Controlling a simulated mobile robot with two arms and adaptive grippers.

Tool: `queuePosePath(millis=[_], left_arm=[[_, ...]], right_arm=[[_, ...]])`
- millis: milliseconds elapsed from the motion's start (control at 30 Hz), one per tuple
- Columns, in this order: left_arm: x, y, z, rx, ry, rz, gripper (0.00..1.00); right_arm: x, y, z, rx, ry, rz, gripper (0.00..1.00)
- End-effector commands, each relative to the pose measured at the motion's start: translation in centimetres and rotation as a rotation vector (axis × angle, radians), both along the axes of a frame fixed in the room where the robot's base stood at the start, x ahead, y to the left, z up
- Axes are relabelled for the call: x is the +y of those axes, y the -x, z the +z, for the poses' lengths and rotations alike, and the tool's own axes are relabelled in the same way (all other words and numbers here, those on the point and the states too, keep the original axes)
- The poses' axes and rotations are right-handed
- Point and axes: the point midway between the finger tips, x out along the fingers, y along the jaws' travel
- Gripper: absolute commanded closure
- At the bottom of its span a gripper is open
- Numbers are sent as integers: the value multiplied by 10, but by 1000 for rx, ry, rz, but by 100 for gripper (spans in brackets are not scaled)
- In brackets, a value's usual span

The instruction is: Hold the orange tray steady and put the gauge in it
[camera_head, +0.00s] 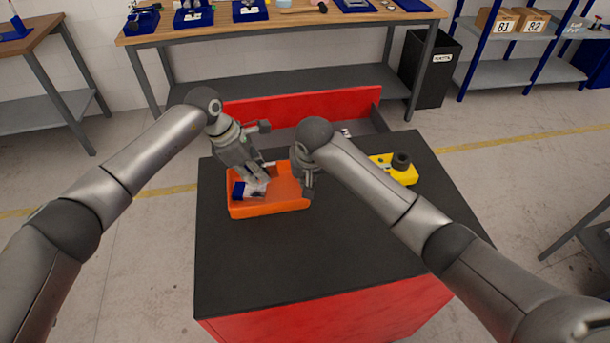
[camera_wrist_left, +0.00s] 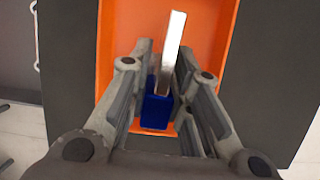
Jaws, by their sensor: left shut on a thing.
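The orange tray (camera_head: 268,207) lies on the dark top of the red cabinet; its inside and walls also show in the wrist view (camera_wrist_left: 222,40). My left gripper (camera_head: 258,178) is over the tray's left part, pointing down. Its fingers (camera_wrist_left: 166,88) are shut on the gauge, a silver plate with a blue block (camera_wrist_left: 157,108). In the head view the gauge's blue part (camera_head: 239,190) shows within the tray's outline; whether it touches the tray floor is unclear. My right gripper (camera_head: 308,184) is at the tray's right end; its fingertips are mostly hidden by its own wrist.
A yellow block (camera_head: 398,173) with a dark round piece stands to the right on the cabinet top (camera_head: 330,245), behind my right forearm. A red raised panel (camera_head: 300,104) runs along the back. The front of the top is clear. A workbench (camera_head: 270,26) stands behind.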

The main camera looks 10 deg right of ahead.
Motion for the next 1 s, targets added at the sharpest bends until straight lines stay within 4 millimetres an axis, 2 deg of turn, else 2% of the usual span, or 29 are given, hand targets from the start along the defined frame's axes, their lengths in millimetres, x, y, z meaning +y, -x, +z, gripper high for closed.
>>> queuePosePath(millis=[200,500,533,700,1000], left_arm=[[0,0,-12,0,1,0,100],[0,0,-14,-1,1,0,100],[0,0,-14,-1,1,0,80],[0,0,-14,-1,0,0,58],[1,0,-15,1,-1,0,56]], right_arm=[[0,0,1,-1,0,0,100],[0,0,1,-1,0,0,100],[0,0,1,-1,0,0,100],[0,0,1,-1,0,0,100],[0,0,1,-2,0,0,100]])
